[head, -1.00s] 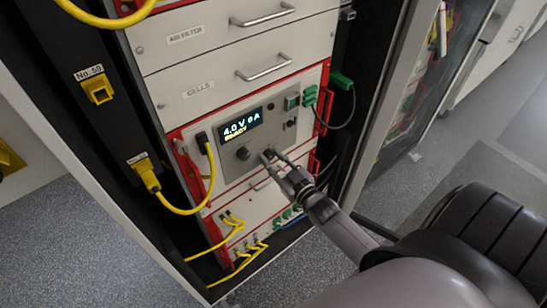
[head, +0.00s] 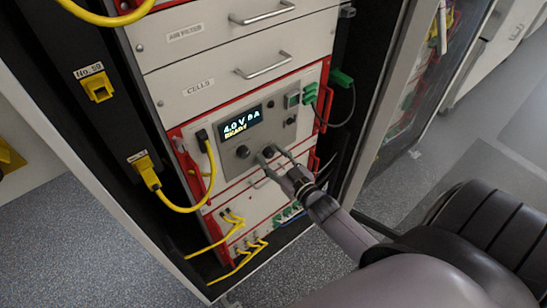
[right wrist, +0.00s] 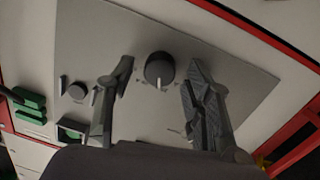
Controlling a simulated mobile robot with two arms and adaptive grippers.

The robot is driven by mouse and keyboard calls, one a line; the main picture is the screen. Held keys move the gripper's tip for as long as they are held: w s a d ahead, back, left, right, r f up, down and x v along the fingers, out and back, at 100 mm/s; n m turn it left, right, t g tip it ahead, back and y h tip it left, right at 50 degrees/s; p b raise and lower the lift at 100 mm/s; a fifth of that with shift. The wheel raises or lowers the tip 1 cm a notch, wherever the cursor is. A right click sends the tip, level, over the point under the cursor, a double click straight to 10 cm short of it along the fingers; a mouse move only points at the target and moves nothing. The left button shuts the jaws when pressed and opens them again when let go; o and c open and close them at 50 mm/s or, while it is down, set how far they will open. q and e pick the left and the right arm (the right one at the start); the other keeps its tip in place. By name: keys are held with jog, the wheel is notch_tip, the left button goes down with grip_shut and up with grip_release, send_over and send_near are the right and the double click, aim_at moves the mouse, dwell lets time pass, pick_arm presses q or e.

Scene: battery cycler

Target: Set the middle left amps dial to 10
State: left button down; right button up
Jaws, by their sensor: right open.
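The cycler panel (head: 222,169) has a lit display (head: 240,122) that seems to read 4.0 V, 8 A and READY; the amps digit is small. Two dark dials sit below it: a left dial (head: 242,152) and a right dial (head: 268,154). My right gripper (head: 267,153) is open at the right dial. In the right wrist view this dial (right wrist: 159,66) lies between the spread fingers of the gripper (right wrist: 159,75), with a gap on both sides. Its white pointer mark points down in that picture. My left gripper is out of view.
A smaller knob (right wrist: 77,91) is beside one finger. Green connectors (head: 310,94) and a cable are at the panel's right edge. Yellow cables (head: 207,185) hang at the left. Drawers with handles (head: 264,66) are above. An open glass door (head: 405,100) stands right.

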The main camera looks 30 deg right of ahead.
jog(key=s, duration=1.2)
jog(key=shift+d+r, duration=0.15)
jog(key=shift+r, duration=0.15)
jog(key=s+a+f+g, duration=0.1)
jog(key=s+f+g, duration=0.25)
jog(key=f, duration=0.65)
jog(key=s+a+f+g, duration=0.2)
jog(key=s+f, duration=0.2)
jog(key=f, duration=0.6)
jog(key=s+a+f+g, duration=0.1)
jog(key=s+f+g, duration=0.25)
jog(key=f, duration=0.65)
jog(key=s+a+f+g, duration=0.2)
jog(key=s+f+g, duration=0.1)
jog(key=s+f, duration=0.4)
jog(key=s+a+f+g, duration=0.3)
jog(key=s+f, duration=0.3)
jog(key=s, duration=0.8)
jog(key=shift+f+g, duration=0.4)
jog(key=shift+g, duration=0.3)
